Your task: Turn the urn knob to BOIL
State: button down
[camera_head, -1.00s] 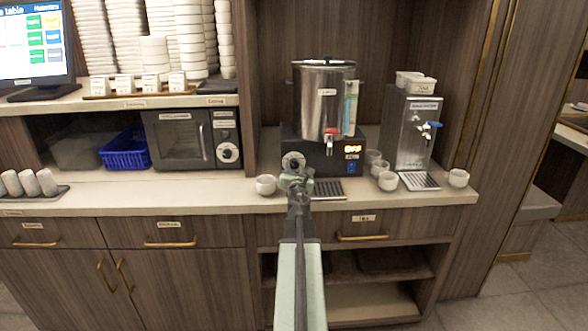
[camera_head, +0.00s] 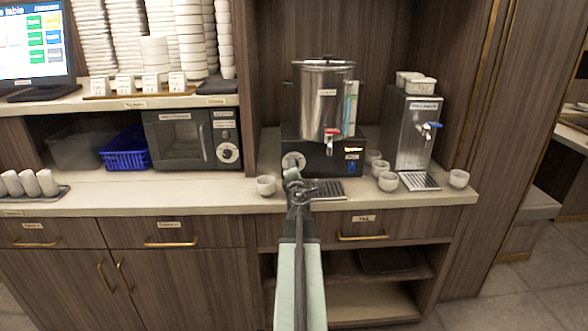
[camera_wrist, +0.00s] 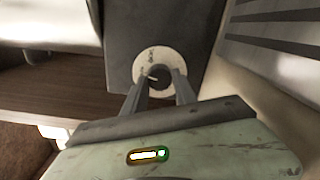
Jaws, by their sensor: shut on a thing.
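The urn (camera_head: 321,100) is a steel cylinder on a black base (camera_head: 320,152), with a red-topped tap at its front. The urn knob (camera_wrist: 152,76) is dark, with a pale pointer mark, on a round white dial plate (camera_wrist: 146,57). The dial's lettering is too small to read. My gripper (camera_wrist: 158,80) is shut on the knob, one finger on each side. In the head view my gripper (camera_head: 292,174) reaches the base's left front and partly hides the dial.
A white cup (camera_head: 266,186) stands just left of my gripper. A drip tray (camera_head: 326,190) lies to its right, then several cups and a steel dispenser (camera_head: 416,130). A microwave (camera_head: 178,140) stands further left.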

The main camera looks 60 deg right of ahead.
jog(key=m, duration=0.5)
jog(key=shift+m, duration=2.5)
jog(key=shift+r, duration=0.1)
jog(key=c, duration=1)
grip_release()
